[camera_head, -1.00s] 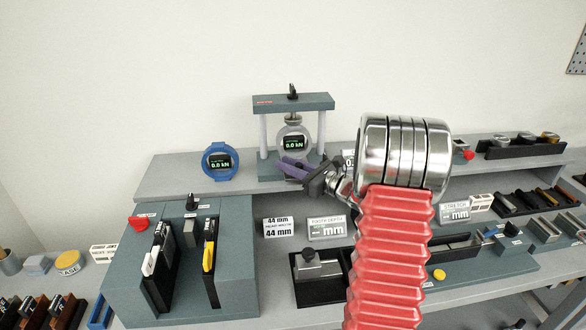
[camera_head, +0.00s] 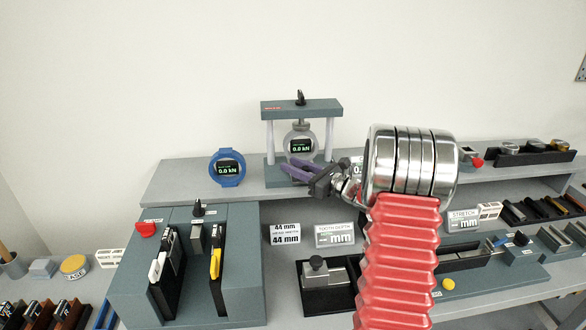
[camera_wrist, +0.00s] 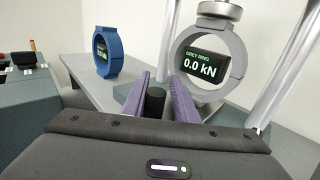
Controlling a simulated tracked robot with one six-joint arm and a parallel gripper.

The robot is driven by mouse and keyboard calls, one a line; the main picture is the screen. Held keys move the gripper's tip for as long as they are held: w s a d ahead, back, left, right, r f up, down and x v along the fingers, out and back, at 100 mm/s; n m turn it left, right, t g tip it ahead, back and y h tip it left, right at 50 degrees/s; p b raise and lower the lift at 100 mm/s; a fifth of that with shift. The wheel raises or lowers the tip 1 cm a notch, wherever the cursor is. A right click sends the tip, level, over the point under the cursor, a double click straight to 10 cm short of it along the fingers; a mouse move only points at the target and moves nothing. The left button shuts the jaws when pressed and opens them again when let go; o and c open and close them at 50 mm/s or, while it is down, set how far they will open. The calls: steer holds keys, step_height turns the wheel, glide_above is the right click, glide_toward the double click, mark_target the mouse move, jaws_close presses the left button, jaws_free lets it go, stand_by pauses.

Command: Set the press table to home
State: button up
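The press (camera_head: 301,107) stands on the raised grey shelf at the back, with a crossbar, two pale pillars and a dark base. The grey ring (camera_head: 301,143) is upright between the pillars; its display, also in the wrist view (camera_wrist: 239,62), reads 0.0 kN. My gripper (camera_head: 288,172) has purple fingers at the front of the press, below the ring. In the wrist view, the fingers (camera_wrist: 160,76) stand on either side of a short black cylindrical knob (camera_wrist: 155,101). Whether they press on it is unclear. The press table itself cannot be made out clearly.
A blue ring (camera_head: 227,168) with a 0.0 kN display stands on the shelf left of the press. A grey-green block (camera_head: 237,290) with slots and a red knob (camera_head: 145,230) is at the front left. Labelled signs (camera_head: 285,234) stand below the shelf.

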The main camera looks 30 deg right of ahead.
steer(key=shift+a, duration=0.1)
steer(key=shift+s, duration=0.1)
steer(key=shift+s, duration=0.15)
steer(key=v, duration=1.3)
steer(key=shift+s, duration=0.2)
stand_by(0.3)
